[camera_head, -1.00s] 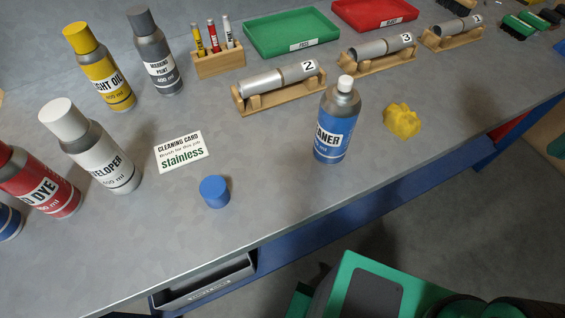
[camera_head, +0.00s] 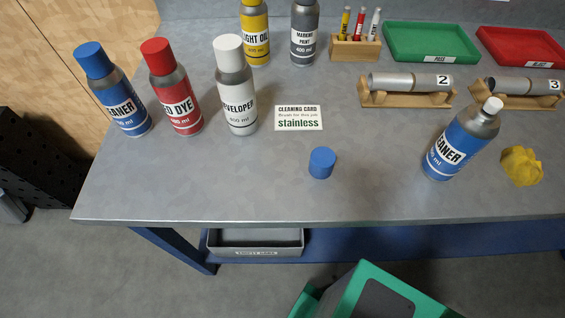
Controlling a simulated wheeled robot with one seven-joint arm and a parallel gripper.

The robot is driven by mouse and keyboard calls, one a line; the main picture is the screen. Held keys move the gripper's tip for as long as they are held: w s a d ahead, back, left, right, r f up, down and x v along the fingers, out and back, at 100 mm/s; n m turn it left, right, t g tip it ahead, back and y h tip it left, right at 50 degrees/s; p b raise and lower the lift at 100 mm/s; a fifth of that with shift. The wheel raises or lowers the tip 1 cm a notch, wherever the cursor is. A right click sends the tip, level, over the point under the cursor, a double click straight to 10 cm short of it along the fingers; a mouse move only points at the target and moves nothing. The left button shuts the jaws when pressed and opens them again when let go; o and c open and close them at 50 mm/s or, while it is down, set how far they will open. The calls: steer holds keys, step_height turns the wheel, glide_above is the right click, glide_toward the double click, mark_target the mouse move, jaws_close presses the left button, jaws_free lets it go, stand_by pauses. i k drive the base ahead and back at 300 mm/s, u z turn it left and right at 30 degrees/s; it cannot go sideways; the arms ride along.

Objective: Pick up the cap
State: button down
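A blue cap (camera_head: 322,163) sits by itself on the grey bench top, in front of the cleaning card. An uncapped cleaner can (camera_head: 462,140) with a blue label and a white nozzle stands to its right. Another cleaner can (camera_head: 113,90) with a blue cap on stands at the far left. My gripper is not in view. Part of my own green and grey body shows at the bottom.
The bench (camera_head: 200,190) is clear around the cap. Behind it lies the cleaning card (camera_head: 298,118). A red dye can (camera_head: 173,88) and a developer can (camera_head: 236,88) stand left. A yellow crumpled cloth (camera_head: 521,166) lies right. Below the bench is a grey bin (camera_head: 256,243).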

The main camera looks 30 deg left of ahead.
mark_target(323, 160)
steer(key=u, duration=1.35)
